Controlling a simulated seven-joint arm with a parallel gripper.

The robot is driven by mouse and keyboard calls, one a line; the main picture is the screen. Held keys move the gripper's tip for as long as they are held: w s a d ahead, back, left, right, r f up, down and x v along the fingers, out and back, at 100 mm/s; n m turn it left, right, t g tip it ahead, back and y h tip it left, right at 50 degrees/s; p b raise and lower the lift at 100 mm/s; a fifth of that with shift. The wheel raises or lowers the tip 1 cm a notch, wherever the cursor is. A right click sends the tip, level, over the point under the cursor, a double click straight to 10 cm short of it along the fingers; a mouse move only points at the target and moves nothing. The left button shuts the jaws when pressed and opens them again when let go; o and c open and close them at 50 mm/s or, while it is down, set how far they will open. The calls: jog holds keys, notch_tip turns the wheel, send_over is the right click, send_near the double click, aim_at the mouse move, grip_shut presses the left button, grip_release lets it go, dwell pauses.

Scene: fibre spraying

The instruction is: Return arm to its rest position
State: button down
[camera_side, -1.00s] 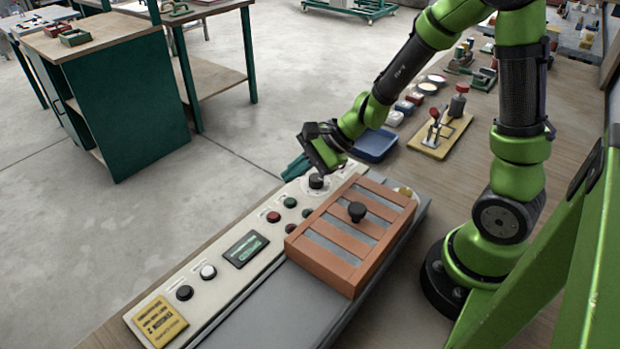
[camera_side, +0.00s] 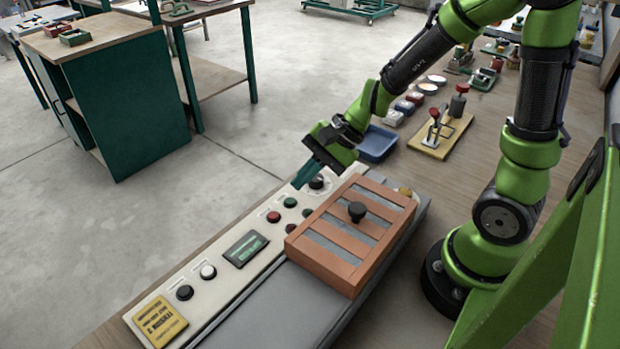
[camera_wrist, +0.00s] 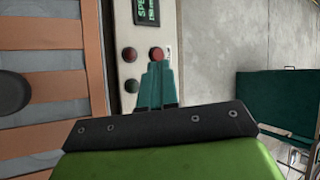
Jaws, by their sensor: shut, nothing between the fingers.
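My gripper (camera_side: 305,177) is shut and empty, with teal fingers, in the side view. It hangs above the far end of the white control panel (camera_side: 225,281), near the black knob (camera_side: 317,182). In the wrist view the shut fingers of my gripper (camera_wrist: 156,68) point at a red button (camera_wrist: 155,54). I cannot tell any contact, but the fingers look raised above the panel. The copper-coloured slatted frame (camera_side: 330,271) with a black knob (camera_side: 357,211) lies beside the panel on the grey machine bed.
A blue tray (camera_side: 377,143) sits just behind the gripper. A wooden board with a toggle clamp (camera_side: 440,137) and several small dishes stand further back. Workbenches (camera_side: 115,100) stand at the left across a clear concrete floor.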

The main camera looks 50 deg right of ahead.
jog(key=s+d+r+n+t+h, duration=0.2)
jog(key=s+d+r+n+h, duration=0.1)
jog(key=s+r+n, duration=0.7)
notch_tip(320, 180, up, 4)
jog(key=shift+s+d+f+n+h, duration=0.15)
jog(key=shift+n+h, duration=0.35)
jog(key=shift+h, duration=0.3)
dwell(4.0)
